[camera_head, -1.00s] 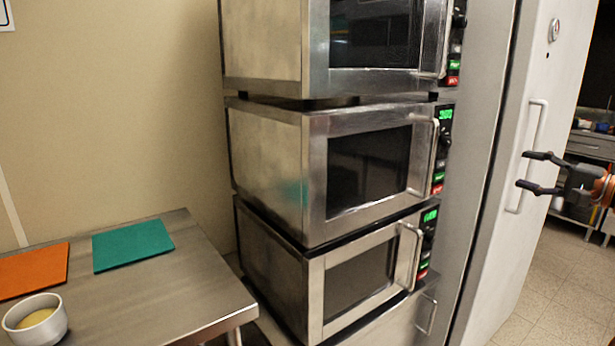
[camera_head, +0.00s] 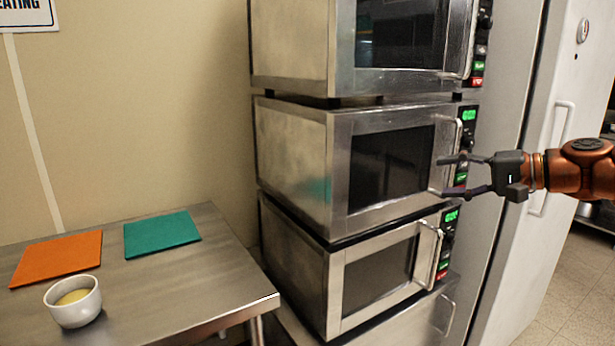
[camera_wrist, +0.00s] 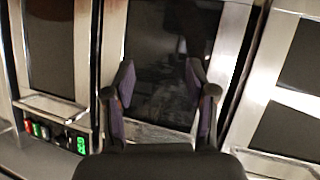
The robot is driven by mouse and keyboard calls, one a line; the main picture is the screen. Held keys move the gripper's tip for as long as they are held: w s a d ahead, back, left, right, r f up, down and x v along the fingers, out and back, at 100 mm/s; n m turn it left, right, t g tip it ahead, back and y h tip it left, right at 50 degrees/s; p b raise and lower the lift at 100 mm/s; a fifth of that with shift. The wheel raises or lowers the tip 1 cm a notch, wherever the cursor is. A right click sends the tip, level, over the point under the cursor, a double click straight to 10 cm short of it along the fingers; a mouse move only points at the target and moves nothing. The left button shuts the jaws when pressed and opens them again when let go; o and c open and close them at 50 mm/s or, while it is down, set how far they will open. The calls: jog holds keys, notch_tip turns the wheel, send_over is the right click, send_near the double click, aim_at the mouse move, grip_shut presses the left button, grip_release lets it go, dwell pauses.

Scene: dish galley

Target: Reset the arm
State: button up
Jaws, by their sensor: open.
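My gripper (camera_head: 442,175) is at the right in the head view, in front of the stacked microwaves, its fingers pointing left. It is open and nothing shows between its fingers. In the wrist view my gripper (camera_wrist: 160,95) has its two dark fingers apart, facing a dark microwave door window. The middle microwave (camera_head: 290,165) is behind the fingertips in the head view, its handle partly overlapped by them. I cannot tell whether the fingers touch it.
An upper microwave (camera_head: 290,45) and a lower microwave (camera_head: 292,262) complete the stack. A steel table (camera_head: 185,290) at left holds an orange mat (camera_head: 57,256), a green mat (camera_head: 162,234) and a white bowl (camera_head: 75,312) with yellow contents. A tall pale door (camera_head: 548,240) stands right.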

jog(key=s+a+f+n+g+h, duration=0.1)
jog(key=s+a+f+g, duration=0.15)
jog(key=a, duration=0.35)
jog(key=s+a+f+n+g, duration=0.2)
jog(key=s+a, duration=0.2)
jog(key=a, duration=0.2)
jog(key=s+a+f+n+g+h, duration=0.2)
jog(key=s+a+f+g+h, duration=0.15)
jog(key=s+a+f, duration=0.5)
jog(key=s+d+f+g+h, duration=0.2)
jog(key=s+d+f+h, duration=0.25)
jog(key=s+f, duration=0.6)
jog(key=s+d+f+g+h, duration=0.1)
jog(key=s+d+f+h, duration=0.45)
jog(key=s, duration=0.85)
notch_tip(320, 180, up, 14)
jog(key=w+y+p, duration=0.1)
jog(key=y+p, duration=0.1)
jog(key=p, duration=1.3)
jog(key=shift+w+d+n+t, duration=0.35)
jog(key=shift+w+n+t, duration=0.05)
jog(key=shift+c, duration=0.2)
